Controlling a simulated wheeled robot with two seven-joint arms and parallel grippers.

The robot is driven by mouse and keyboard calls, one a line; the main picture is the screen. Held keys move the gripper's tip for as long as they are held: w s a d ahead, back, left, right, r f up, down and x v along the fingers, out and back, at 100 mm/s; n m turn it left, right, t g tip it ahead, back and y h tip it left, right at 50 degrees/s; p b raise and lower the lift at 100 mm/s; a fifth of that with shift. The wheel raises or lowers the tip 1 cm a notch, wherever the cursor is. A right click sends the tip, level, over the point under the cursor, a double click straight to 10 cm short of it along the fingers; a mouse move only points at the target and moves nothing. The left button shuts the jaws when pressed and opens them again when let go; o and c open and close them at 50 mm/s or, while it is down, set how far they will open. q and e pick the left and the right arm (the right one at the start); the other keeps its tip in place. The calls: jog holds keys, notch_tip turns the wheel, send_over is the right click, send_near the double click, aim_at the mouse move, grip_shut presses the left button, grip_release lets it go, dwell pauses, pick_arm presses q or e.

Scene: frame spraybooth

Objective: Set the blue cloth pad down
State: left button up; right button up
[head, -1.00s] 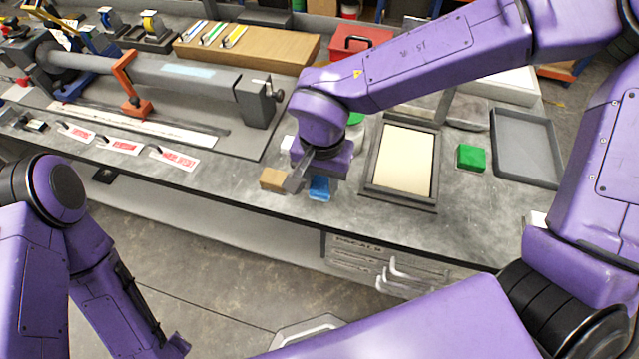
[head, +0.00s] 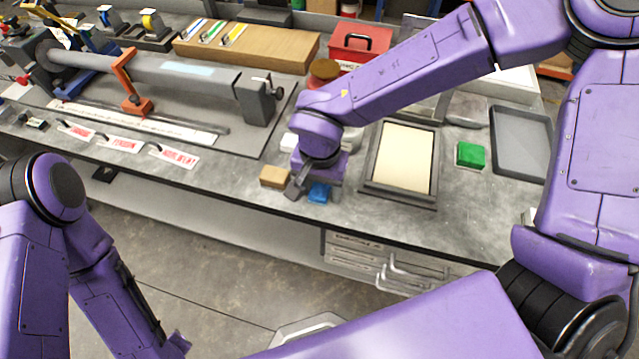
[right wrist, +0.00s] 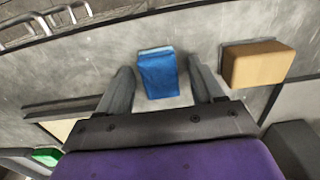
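The blue cloth pad (head: 319,192) lies on the grey bench near its front edge. It also shows in the right wrist view (right wrist: 158,74), between the two fingers of my right gripper (right wrist: 159,72), with a gap on each side. The right gripper (head: 304,190) is open, low over the bench, and partly hides the pad in the head view. My left arm is folded at the lower left of the head view, and its finger opening is not clear there.
A tan block (head: 274,176) lies just left of the pad. A dark-framed tray with a cream panel (head: 404,158) lies to the right, then a green block (head: 470,155) and an empty grey tray (head: 522,143). A long clamp fixture (head: 165,80) fills the left.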

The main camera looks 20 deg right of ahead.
aim_at(320, 189)
notch_tip(320, 189, up, 12)
jog(key=shift+r+p, duration=0.25)
jog(key=shift+p, duration=0.1)
